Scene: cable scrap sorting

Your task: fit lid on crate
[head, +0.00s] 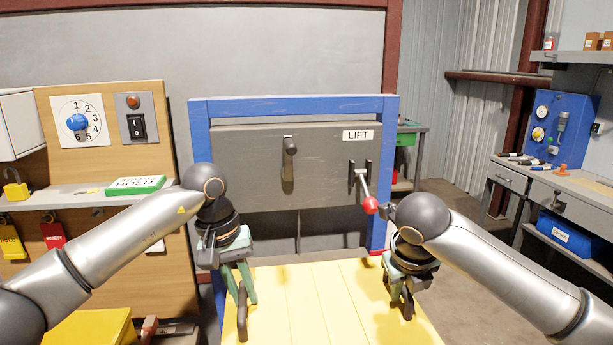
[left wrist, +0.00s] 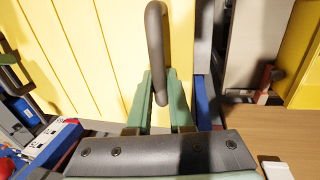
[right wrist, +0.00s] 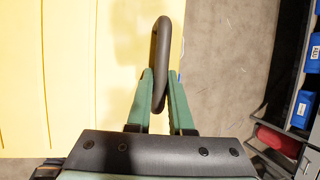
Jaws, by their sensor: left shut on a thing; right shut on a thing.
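A wide yellow planked lid (head: 320,300) spans between my arms in the head view, in front of a blue-framed grey panel. My left gripper (head: 242,285) is shut on a dark bar handle (head: 242,322) at the lid's left side; this handle also shows in the left wrist view (left wrist: 156,45). My right gripper (head: 401,288) is shut on a dark handle (head: 408,305) at the lid's right side, and the right wrist view shows it between the fingers (right wrist: 160,55). I cannot make out the crate or whether the lid touches it.
A blue frame (head: 390,130) holds a grey panel marked LIFT, with a red-knobbed lever (head: 370,205) close to my right arm. A wooden board (head: 75,95) with a dial and shelf stands left. A workbench (head: 540,185) stands right, with bare floor before it.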

